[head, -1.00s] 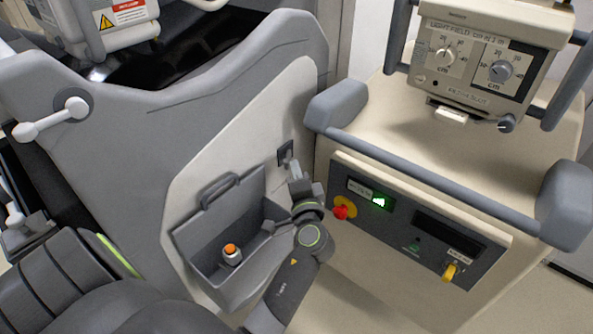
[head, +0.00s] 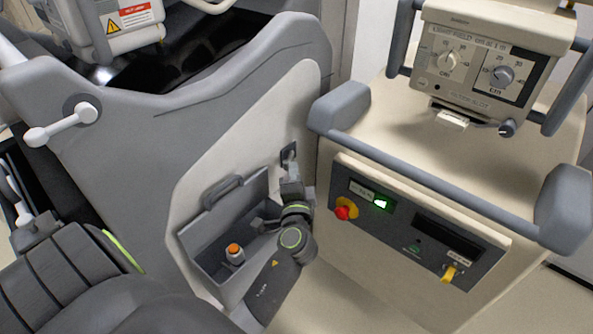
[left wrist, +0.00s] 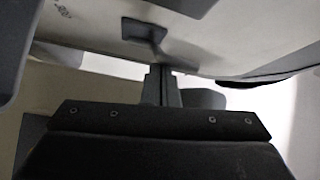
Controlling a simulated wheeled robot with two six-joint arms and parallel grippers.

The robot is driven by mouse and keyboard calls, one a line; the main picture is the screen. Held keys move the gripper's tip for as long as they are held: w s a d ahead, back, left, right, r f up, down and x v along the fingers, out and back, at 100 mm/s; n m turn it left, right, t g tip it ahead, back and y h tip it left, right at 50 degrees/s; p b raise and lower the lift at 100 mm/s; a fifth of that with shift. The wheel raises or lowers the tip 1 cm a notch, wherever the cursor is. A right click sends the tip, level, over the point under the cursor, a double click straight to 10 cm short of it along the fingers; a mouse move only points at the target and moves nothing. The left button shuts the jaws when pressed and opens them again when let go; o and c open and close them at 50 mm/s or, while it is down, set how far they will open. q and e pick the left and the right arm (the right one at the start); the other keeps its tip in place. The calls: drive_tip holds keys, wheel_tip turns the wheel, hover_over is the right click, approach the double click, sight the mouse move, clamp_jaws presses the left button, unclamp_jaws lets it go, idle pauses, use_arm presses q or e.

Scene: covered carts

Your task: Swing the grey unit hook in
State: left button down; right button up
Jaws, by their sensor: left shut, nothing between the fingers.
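The grey unit (head: 185,130) fills the left and middle of the head view. Its hook (head: 288,152) is a small part on a dark plate on the pale side panel, above the open bin. The hook's mount also shows in the left wrist view (left wrist: 144,28), at the top, with its lower part close to the fingers. My left gripper (head: 290,174) is just below the hook, pointing up at it. In the left wrist view its fingers (left wrist: 161,84) are together and empty. Whether they touch the hook I cannot tell. My right gripper is out of view.
A grey bin (head: 208,233) with an orange-topped item (head: 235,254) hangs left of my wrist. A beige cart (head: 430,185) with a grey rail (head: 415,170) and red button (head: 344,212) stands close on the right. Floor shows between them at the bottom.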

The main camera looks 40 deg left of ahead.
use_arm(q)
drive_tip(key=a+h, duration=0.1)
drive_tip(key=s+a+m+t+h, duration=0.1)
drive_tip(key=a, duration=0.1)
drive_tip(key=shift+s+p, duration=0.3)
drive_tip(key=shift+p, duration=0.05)
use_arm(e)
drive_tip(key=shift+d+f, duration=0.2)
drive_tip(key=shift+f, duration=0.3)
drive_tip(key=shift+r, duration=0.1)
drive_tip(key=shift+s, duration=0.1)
